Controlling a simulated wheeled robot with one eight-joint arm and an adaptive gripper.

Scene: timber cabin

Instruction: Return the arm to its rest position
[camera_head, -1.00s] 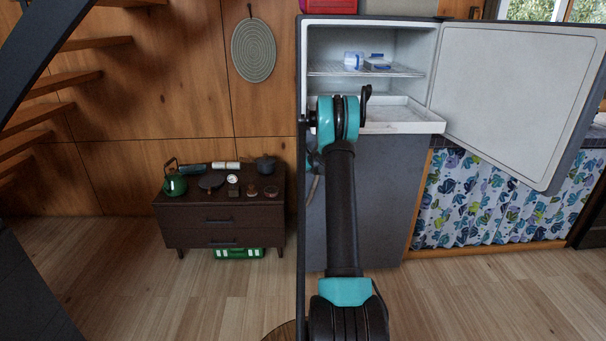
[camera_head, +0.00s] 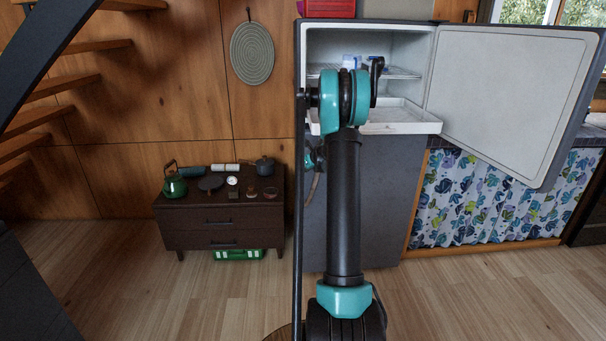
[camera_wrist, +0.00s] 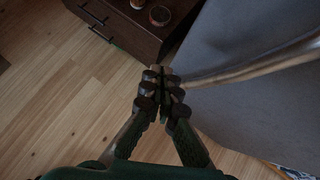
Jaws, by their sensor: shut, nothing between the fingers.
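My gripper (camera_wrist: 161,88) shows in the wrist view with its two fingers together and nothing between them. It points down over the wooden floor, beside the grey fridge side and near the dark cabinet. In the head view my arm rises in front of the fridge (camera_head: 385,195), and most of the gripper is hidden behind the arm. The upper fridge door (camera_head: 515,95) stands open to the right. Blue-lidded containers on the wire shelf are partly hidden by my arm.
A dark low cabinet (camera_head: 222,222) stands left of the fridge. A green kettle (camera_head: 175,186), a pot (camera_head: 265,165) and several small items sit on it. A green case (camera_head: 238,255) lies under it. The floor (camera_head: 190,300) in front is clear. Stairs (camera_head: 50,85) are at the left.

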